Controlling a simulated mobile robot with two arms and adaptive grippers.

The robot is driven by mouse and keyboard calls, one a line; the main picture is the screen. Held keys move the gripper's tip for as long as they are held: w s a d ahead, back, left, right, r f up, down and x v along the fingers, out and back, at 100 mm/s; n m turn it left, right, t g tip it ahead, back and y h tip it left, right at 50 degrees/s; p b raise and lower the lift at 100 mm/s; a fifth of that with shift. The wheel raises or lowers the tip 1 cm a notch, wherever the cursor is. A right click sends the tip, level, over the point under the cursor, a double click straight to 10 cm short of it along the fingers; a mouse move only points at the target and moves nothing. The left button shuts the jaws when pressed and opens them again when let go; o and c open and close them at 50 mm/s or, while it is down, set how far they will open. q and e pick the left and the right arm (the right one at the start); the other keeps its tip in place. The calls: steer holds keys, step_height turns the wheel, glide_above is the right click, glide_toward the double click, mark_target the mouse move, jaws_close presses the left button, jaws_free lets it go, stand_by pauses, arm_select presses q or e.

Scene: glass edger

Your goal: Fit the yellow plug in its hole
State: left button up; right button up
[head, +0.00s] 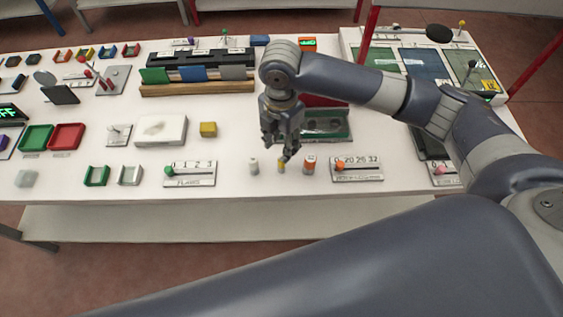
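A small yellow plug (281,164) stands near the front edge of the white table, in a short row between a pale grey bottle-like piece (253,166) and an orange-and-white cylinder (309,165). My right gripper (281,153) points down just above and behind the yellow plug. Its fingers look apart, with nothing clearly held between them. I cannot tell whether a fingertip touches the plug. No hole for the plug can be made out with certainty. My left gripper is not in view.
A numbered slider panel (190,174) stands left of the row and another (357,170) right of it. A yellow cube (208,129) and a white block (160,131) lie farther left. The front edge is close.

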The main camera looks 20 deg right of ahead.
mark_target(281, 159)
step_height(281, 159, down, 3)
steer(key=shift+r, duration=0.15)
steer(key=shift+f+p, duration=0.3)
steer(key=shift+p, duration=0.2)
step_height(281, 159, down, 4)
steer(key=shift+s+r+p, duration=0.15)
steer(key=shift+p, duration=0.55)
steer(key=shift+f, duration=0.45)
jaws_close()
